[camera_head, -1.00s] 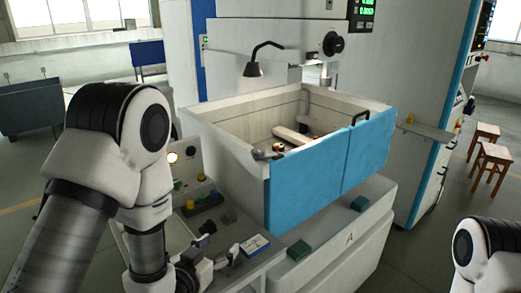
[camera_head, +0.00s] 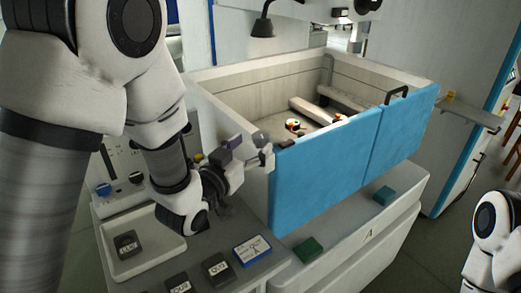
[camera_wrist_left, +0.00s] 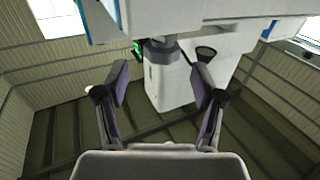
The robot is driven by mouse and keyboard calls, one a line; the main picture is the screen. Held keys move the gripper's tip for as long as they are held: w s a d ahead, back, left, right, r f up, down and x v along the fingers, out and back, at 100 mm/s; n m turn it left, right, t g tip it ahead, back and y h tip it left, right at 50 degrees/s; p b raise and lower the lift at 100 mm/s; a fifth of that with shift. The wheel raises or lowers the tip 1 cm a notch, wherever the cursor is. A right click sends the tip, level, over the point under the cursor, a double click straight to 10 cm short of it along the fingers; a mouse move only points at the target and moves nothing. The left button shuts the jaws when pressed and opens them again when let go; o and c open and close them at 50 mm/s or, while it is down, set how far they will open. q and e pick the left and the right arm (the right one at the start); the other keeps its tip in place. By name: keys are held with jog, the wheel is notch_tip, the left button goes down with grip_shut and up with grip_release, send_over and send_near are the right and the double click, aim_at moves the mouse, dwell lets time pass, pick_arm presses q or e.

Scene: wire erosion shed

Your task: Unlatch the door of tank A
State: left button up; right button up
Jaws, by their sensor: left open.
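Tank A (camera_head: 205,85) is a pale open-topped tank with a blue door (camera_head: 325,170) across its front, which looks shut. A black handle (camera_head: 397,94) sits on the door's top edge at the right. A small grey latch part (camera_head: 263,146) shows at the door's upper left corner, partly hidden by my gripper. My left gripper (camera_head: 238,147) is open, close beside that corner on the left; I cannot tell whether it touches the latch. In the left wrist view its two fingers (camera_wrist_left: 162,88) stand apart with nothing between them. My right gripper is out of view.
A control ledge with a shallow tray (camera_head: 140,258), dark labelled blocks (camera_head: 217,268) and a blue-white card (camera_head: 252,250) lies below my left arm. Green blocks (camera_head: 308,249) sit on the base ledge marked A. A black lamp (camera_head: 263,27) hangs behind the tank.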

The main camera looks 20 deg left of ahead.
aim_at(256, 140)
pick_arm(q)
jog(key=x, duration=0.3)
jog(key=p+x, duration=0.1)
jog(key=x, duration=0.1)
jog(key=shift+w+a+f, duration=0.1)
jog(key=shift+w+f, duration=0.15)
jog(key=shift+w, duration=0.1)
jog(key=shift+s+r, duration=0.25)
jog(key=shift+s, duration=0.15)
jog(key=shift+w+f, duration=0.15)
jog(key=shift+w, duration=0.05)
jog(key=c, duration=1.2)
jog(key=shift+o, duration=0.2)
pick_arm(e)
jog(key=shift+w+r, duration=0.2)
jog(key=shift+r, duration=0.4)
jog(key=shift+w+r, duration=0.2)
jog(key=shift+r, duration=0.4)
